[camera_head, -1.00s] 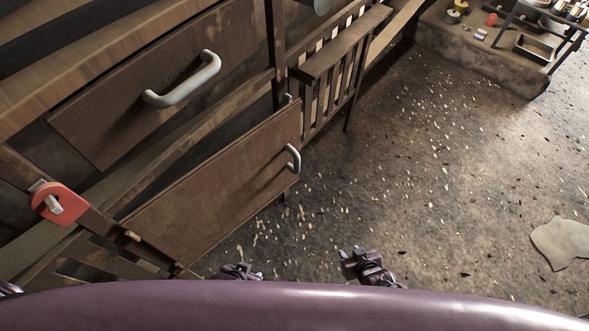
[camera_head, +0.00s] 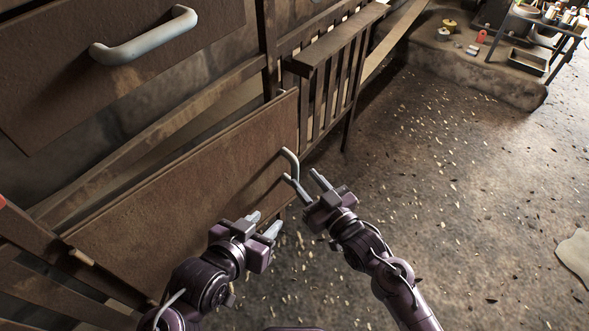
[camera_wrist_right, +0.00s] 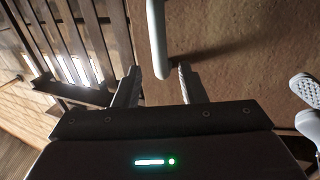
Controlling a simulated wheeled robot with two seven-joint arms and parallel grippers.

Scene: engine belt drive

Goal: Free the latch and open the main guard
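A brown lower panel (camera_head: 190,190) with a curved grey handle (camera_head: 291,163) at its right end looks like a hinged guard; I cannot tell which panel is the main guard. My right gripper (camera_head: 304,176) is open at that handle. In the right wrist view the handle (camera_wrist_right: 157,38) reaches down between the spread fingers (camera_wrist_right: 158,86), with gaps on both sides. My left gripper (camera_head: 263,223) is open and empty in front of the panel's lower right part. Its fingertips show at the right wrist view's right edge (camera_wrist_right: 306,92). Only a sliver of a red part (camera_head: 2,201), possibly the latch, shows at the left edge.
An upper brown panel (camera_head: 110,60) carries a larger grey handle (camera_head: 143,36). A slatted rail (camera_head: 325,75) stands right of the lower panel. The debris-strewn floor (camera_head: 450,190) is open to the right. A low ledge (camera_head: 480,75) with small items lies at the back right.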

